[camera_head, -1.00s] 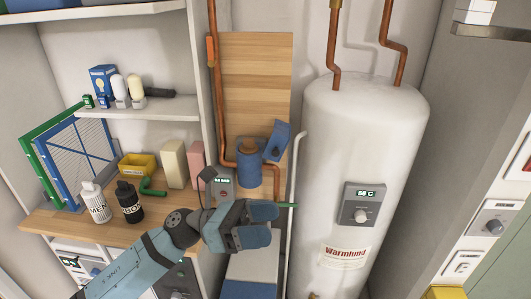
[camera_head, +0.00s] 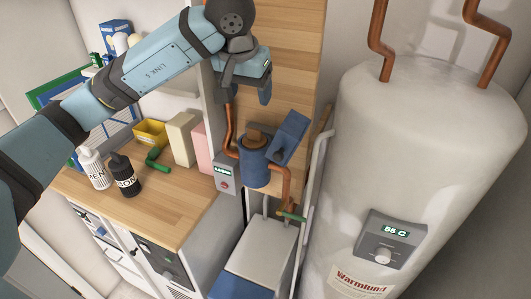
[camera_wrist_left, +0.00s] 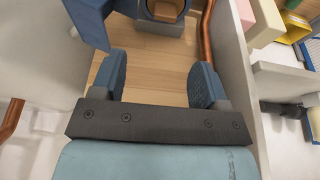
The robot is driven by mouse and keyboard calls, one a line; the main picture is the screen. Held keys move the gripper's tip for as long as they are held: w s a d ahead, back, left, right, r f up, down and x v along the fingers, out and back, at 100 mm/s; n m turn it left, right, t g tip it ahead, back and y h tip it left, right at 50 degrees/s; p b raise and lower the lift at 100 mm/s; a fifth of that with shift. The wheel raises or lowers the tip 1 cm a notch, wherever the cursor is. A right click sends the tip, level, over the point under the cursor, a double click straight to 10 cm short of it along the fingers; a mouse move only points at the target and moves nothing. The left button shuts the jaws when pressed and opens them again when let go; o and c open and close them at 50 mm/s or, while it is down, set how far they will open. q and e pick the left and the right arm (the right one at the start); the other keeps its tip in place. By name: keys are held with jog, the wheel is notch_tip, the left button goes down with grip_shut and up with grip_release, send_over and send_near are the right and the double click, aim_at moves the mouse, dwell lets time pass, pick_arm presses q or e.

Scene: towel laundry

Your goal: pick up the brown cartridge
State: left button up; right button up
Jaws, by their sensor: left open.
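The brown cartridge (camera_head: 256,137) sits upright in the blue round housing (camera_head: 254,167) on the wooden panel, with its top showing above the rim. The blue lid (camera_head: 290,137) stands tilted open at the housing's right. In the left wrist view the brown cartridge (camera_wrist_left: 166,8) shows partly at the top edge, inside the blue ring (camera_wrist_left: 147,10). My left gripper (camera_head: 248,90) is open and empty, above the housing and apart from the cartridge. Its two blue fingers (camera_wrist_left: 157,78) are spread over bare wood in the wrist view. My right gripper is not in view.
Copper pipes (camera_head: 286,188) run beside the housing. A grey meter box (camera_head: 226,174) is at its lower left and a white water heater (camera_head: 425,150) at the right. Bottles (camera_head: 125,177) and a yellow bin (camera_head: 150,133) stand on the wooden counter (camera_head: 150,215).

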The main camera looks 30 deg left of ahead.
pick_arm(q)
jog(key=p, duration=0.1)
send_over(253, 130)
jog(key=s, duration=0.2)
jog(key=f, duration=0.4)
jog(key=d+f, duration=0.1)
jog(key=f, duration=0.2)
jog(key=shift+w, duration=0.1)
jog(key=shift+w+a+f, duration=0.1)
jog(key=shift+w+f, duration=0.05)
jog(key=shift+f, duration=0.3)
jog(key=x, duration=0.1)
jog(key=p+x, duration=0.1)
jog(key=x, duration=0.2)
jog(key=shift+a+f+p, duration=0.15)
jog(key=shift+a+p, duration=0.2)
jog(key=shift+w+f, duration=0.15)
jog(key=shift+f, duration=0.15)
jog(key=c, duration=1.2)
grip_shut()
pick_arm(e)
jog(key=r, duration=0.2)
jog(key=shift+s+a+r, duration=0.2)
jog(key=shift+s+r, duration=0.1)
pick_arm(q)
jog(key=shift+r, duration=0.1)
